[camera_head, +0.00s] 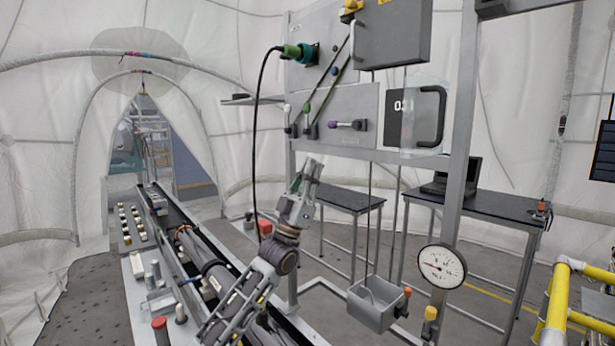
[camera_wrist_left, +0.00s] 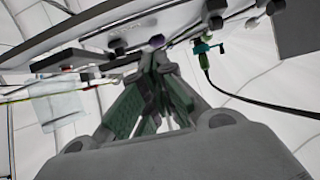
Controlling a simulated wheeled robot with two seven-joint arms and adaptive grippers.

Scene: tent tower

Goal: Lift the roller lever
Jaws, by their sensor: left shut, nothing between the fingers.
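My left gripper (camera_head: 309,172) is shut and empty. It points up, in front of and below the grey panel (camera_head: 350,104) on the metal frame. In the left wrist view its fingers (camera_wrist_left: 160,62) meet near a purple knob (camera_wrist_left: 157,41). The panel carries a short horizontal lever with a purple end (camera_head: 333,125). To its left are levers with green and white knobs (camera_head: 306,108), and two long slanted rods rise from there. I cannot tell which of these is the roller lever. The gripper appears apart from them all. My right gripper is not in view.
A black cable (camera_head: 255,130) hangs from a green connector (camera_head: 292,51) left of the panel. A black handle (camera_head: 430,116) sits behind a clear cover at right. A grey bin (camera_head: 375,305) and a dial gauge (camera_head: 441,266) are lower right. Dark tables (camera_head: 485,207) stand behind.

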